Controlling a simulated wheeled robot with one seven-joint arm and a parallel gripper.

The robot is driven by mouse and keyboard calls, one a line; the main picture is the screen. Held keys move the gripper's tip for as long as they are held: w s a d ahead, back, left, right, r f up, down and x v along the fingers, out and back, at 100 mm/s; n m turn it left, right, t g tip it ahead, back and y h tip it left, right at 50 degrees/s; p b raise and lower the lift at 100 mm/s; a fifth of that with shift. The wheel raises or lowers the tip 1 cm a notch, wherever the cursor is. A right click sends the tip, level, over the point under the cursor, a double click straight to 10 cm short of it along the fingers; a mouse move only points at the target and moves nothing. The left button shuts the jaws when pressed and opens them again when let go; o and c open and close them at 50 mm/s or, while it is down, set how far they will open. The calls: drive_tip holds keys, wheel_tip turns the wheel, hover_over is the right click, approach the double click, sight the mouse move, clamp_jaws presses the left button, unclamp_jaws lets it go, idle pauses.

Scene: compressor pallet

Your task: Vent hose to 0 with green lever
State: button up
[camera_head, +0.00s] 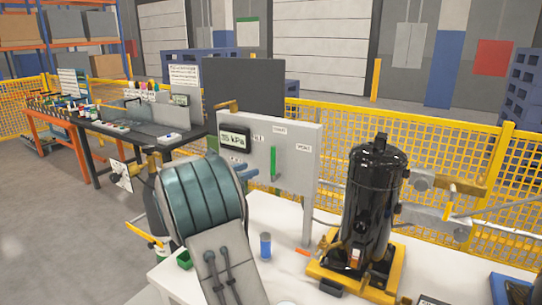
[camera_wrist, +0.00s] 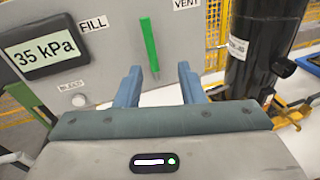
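A grey control panel (camera_head: 300,140) stands upright on a white table. Its green lever (camera_head: 273,164) is near vertical; in the wrist view the lever (camera_wrist: 150,45) stands between the FILL and VENT labels, leaning slightly left at its top. The black pressure display (camera_wrist: 46,46) on the panel reads 35 kPa; the display also shows in the head view (camera_head: 234,138). My gripper (camera_wrist: 160,71) is open, with two blue fingers apart and nothing between them. The fingers are in front of the panel, just below the lever and apart from it. The hose is not clearly visible.
A black compressor (camera_head: 372,200) on a yellow pallet (camera_head: 335,281) stands to the right of the panel. A yellow mesh fence (camera_head: 450,150) runs behind.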

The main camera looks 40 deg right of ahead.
drive_tip(key=shift+n+h, duration=0.3)
drive_tip(key=shift+n, duration=0.3)
drive_tip(key=w+d, duration=0.1)
drive_tip(key=d, duration=0.3)
drive_tip(key=w+d+p, duration=0.1)
drive_tip(key=w+d, duration=0.1)
drive_tip(key=d, duration=0.3)
drive_tip(key=w+d+p, duration=0.1)
drive_tip(key=d, duration=0.3)
drive_tip(key=shift+w+d+r, duration=0.2)
drive_tip(key=shift+d, duration=0.15)
